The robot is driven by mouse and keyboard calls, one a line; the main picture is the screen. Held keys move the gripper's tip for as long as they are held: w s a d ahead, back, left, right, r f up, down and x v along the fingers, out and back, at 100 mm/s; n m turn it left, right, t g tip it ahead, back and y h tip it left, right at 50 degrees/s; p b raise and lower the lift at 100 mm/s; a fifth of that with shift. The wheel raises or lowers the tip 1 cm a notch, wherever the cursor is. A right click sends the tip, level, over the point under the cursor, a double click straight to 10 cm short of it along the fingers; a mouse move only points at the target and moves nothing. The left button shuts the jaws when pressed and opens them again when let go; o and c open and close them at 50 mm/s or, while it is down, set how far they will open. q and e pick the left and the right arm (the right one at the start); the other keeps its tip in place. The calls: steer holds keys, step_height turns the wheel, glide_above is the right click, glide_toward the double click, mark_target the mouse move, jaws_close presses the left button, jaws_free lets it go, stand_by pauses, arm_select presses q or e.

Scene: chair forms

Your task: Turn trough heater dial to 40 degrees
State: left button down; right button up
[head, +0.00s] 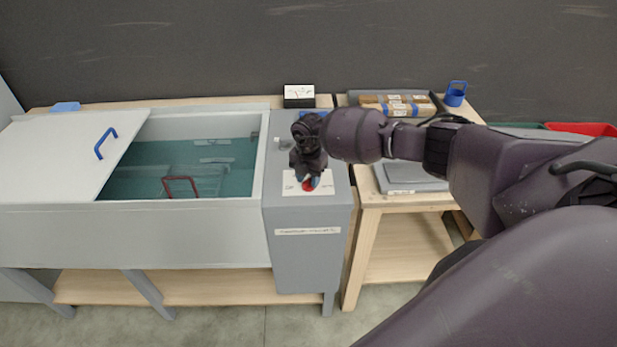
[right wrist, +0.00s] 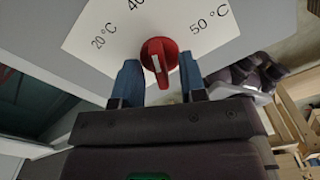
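The red heater dial (right wrist: 158,58) sits on a white label plate (right wrist: 95,35) marked 20 °C, 40 (partly cut off) and 50 °C. A white line shows on the dial's near side. My right gripper (right wrist: 160,78) is open, with one blue fingertip on each side of the dial and small gaps visible between fingers and dial. In the head view, the right gripper (head: 308,180) points down over the dial (head: 308,187) on the grey heater box (head: 310,255) and partly hides it. The trough (head: 185,165) stands left of the box. My left gripper is out of view.
A grey lid with a blue handle (head: 105,143) covers the trough's left part; water shows beside it. A small meter (head: 299,95) stands behind the box. A wooden table (head: 372,205) at right holds several items, including a blue cup-like holder (head: 455,95).

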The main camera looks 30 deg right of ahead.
mark_target(309, 179)
step_height(309, 179, up, 11)
stand_by(0.6)
steer(key=shift+f, duration=0.1)
stand_by(0.4)
